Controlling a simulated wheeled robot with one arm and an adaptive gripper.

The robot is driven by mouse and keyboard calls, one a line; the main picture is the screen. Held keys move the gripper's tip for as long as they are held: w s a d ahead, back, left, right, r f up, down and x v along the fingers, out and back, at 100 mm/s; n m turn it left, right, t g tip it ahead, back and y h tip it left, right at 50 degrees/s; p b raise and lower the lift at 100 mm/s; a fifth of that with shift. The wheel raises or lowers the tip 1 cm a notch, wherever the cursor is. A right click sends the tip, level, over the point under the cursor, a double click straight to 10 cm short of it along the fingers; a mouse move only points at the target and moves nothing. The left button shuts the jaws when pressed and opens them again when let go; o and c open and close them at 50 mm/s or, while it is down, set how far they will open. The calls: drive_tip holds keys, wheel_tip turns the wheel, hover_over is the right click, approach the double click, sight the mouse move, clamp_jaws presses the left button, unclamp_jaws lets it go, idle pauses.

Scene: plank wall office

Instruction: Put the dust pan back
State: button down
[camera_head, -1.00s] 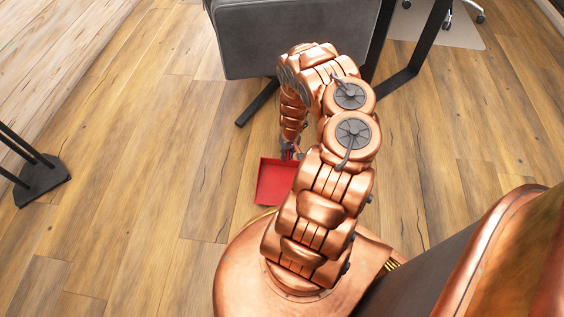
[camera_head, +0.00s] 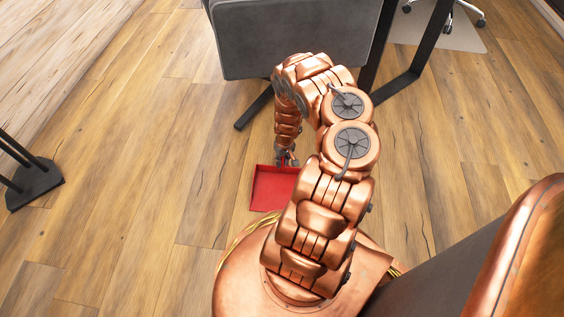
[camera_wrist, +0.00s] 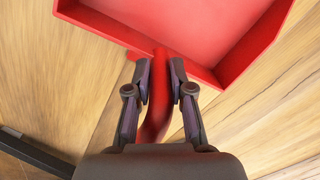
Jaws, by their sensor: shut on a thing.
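The red dust pan (camera_head: 270,190) is in front of my base in the head view, partly hidden behind my arm. My gripper (camera_head: 285,160) is at its handle end. In the wrist view my gripper (camera_wrist: 159,75) has its two fingers on either side of the dust pan's red handle (camera_wrist: 156,120), shut on it. The pan's tray (camera_wrist: 190,25) extends beyond the fingertips, with its raised rim showing. Wooden floor shows below the pan; I cannot tell how high the pan is above it.
A grey panel (camera_head: 290,40) on dark legs stands beyond my arm. A black stand base (camera_head: 35,182) is at the left edge. A wheeled chair base (camera_head: 455,12) is at the top right. The plank floor (camera_head: 150,150) to the left is clear.

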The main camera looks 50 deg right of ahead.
drive_tip(key=c, duration=1)
unclamp_jaws()
